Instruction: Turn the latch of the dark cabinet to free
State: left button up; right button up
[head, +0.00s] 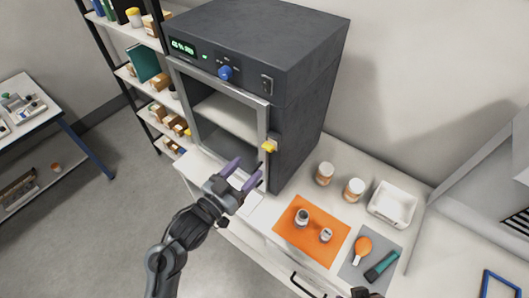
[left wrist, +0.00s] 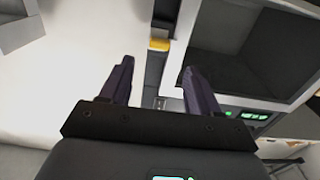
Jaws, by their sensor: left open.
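The dark cabinet (head: 264,40) stands on the white bench. Its front has a grey frame with a shelf visible inside. The yellow latch (head: 268,146) sits on the right side of the frame, at mid height. My left gripper (head: 250,165) is open and empty, with purple fingers just below and in front of the latch, apart from it. In the left wrist view, the yellow latch (left wrist: 159,44) shows between and beyond the open fingers of my left gripper (left wrist: 157,66). A small dark part at the bottom edge of the head view may be my right gripper; its jaws are hidden.
The blue knob (head: 225,72) and a green display are on the cabinet's top panel. Right of the cabinet are two jars (head: 325,173), a white tray (head: 372,207), and an orange mat (head: 290,240) with two small containers. A grey mat (head: 352,272) holds an orange and a green tool.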

aim_at(266, 149)
pick_arm(q)
jog(key=x, duration=0.9)
jog(key=shift+p, duration=0.35)
jog(key=shift+s, duration=0.1)
jog(key=c, duration=1)
jog(key=shift+c, duration=0.2)
